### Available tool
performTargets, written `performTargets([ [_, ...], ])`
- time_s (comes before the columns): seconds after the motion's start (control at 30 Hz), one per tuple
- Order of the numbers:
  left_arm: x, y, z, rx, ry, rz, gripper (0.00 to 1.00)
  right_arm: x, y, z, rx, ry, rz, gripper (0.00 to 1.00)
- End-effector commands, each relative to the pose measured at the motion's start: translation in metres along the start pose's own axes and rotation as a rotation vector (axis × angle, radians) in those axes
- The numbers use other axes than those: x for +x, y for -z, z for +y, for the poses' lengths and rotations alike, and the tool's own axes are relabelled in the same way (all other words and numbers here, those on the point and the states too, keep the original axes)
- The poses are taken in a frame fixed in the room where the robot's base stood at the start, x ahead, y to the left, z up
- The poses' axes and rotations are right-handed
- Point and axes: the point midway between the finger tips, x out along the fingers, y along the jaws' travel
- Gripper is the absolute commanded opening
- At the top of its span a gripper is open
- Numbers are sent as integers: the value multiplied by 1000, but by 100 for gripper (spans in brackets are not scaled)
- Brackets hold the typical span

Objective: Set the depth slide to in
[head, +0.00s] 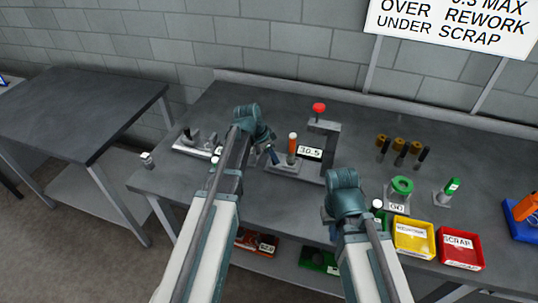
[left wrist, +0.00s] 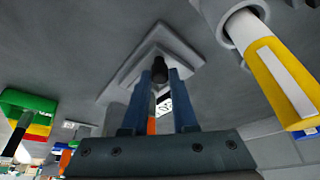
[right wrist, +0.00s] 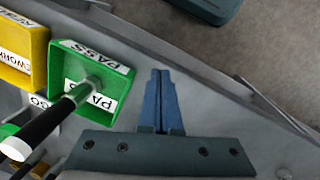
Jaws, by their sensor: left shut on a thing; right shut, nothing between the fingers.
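The crimper is a grey press (head: 323,150) with a red knob on top and a display reading 30.5. Its grey base plate (head: 288,168) extends to the left, with an orange-topped upright lever (head: 292,145) on it. My left gripper (head: 273,155) is over the left part of this base. In the left wrist view its blue fingers (left wrist: 160,95) are shut on a small black knob (left wrist: 159,70), which I take for the depth slide's knob. The slide's exact position is hidden by the fingers. My right gripper (head: 333,232) is shut and empty, by the table's front edge; its closed fingers show in the right wrist view (right wrist: 160,95).
A green PASS tray (right wrist: 110,75) lies near my right gripper. A yellow tray (head: 414,252) and a red SCRAP tray (head: 460,262) stand to the right. A green ring gauge (head: 402,185) and several brass-topped pins (head: 400,145) stand behind. A yellow-and-white handle (left wrist: 275,70) is close to my left gripper.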

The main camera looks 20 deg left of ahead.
Motion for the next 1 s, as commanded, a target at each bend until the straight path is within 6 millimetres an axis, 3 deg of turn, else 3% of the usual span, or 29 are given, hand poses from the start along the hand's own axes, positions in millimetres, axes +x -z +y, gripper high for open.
performTargets([
  [0.2, 11, 27, 30, 5, -3, 0, 0, 0, 0, 0, 0, 0, 0, 0],
  [0.4, 18, 44, 48, 3, -2, 1, 0, 0, 0, 0, 0, 0, 0, 0],
  [0.83, 20, 49, 54, 2, -5, 3, 0, 0, 0, 0, 0, 0, 0, 0],
  [0.87, 20, 49, 54, 2, -5, 3, 28, 0, 0, 0, 0, 0, 0, 0],
  [1.0, 20, 49, 54, 2, -5, 3, 53, 0, 0, 0, 0, 0, 0, 0],
])
